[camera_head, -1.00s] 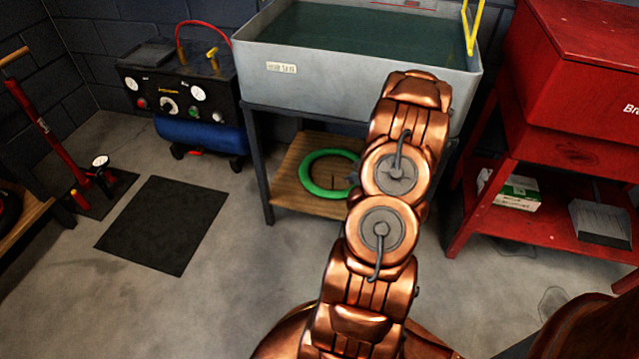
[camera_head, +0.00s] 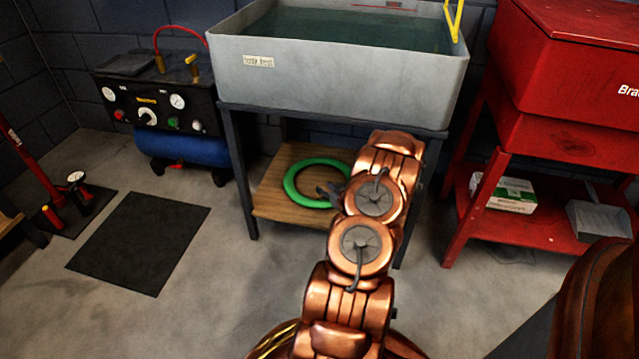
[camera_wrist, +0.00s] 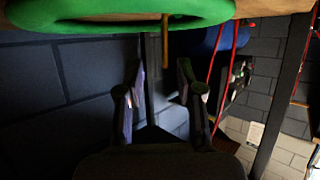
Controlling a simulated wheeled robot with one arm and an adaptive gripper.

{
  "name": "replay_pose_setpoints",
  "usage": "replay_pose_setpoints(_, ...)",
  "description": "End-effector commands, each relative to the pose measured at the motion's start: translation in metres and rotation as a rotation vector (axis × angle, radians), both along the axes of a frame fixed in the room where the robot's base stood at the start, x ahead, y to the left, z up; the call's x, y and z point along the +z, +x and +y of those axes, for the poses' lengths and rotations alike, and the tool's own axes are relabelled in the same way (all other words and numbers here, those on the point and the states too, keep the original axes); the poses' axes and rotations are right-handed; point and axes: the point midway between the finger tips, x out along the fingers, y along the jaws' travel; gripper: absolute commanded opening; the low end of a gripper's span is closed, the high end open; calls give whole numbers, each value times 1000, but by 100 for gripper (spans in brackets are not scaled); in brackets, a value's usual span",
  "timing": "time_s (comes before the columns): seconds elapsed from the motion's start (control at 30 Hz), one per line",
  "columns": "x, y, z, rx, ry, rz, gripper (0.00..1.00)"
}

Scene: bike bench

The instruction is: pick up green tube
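The green tube (camera_head: 297,190) is a ring lying flat on the wooden lower shelf (camera_head: 272,205) under the grey water tank. My gripper (camera_head: 331,194) is at the ring's right side in the head view, partly hidden by my arm. In the wrist view, part of the green tube (camera_wrist: 120,22) crosses the top left. My gripper (camera_wrist: 160,66) shows there with its two dark fingers apart and nothing between them. The tube lies beyond the fingertips; I cannot tell whether they touch it.
The grey tank (camera_head: 330,85) stands above the shelf on dark legs. A compressor (camera_head: 160,110) with a blue cylinder is at left. A red cabinet (camera_head: 560,115) stands at right, with a white-green box (camera_head: 508,194) on its shelf.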

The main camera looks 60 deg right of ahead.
Motion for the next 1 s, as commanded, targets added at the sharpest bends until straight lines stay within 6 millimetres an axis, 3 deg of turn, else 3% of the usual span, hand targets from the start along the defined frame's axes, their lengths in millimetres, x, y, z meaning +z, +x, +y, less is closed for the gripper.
replay_pose_setpoints(0.33, -20, 37, -9, 1, 0, -1, 36)
replay_pose_setpoints(0.63, -18, 41, -11, 0, 1, 0, 35)
replay_pose_setpoints(1.0, -19, 41, -11, 0, 1, 1, 0)
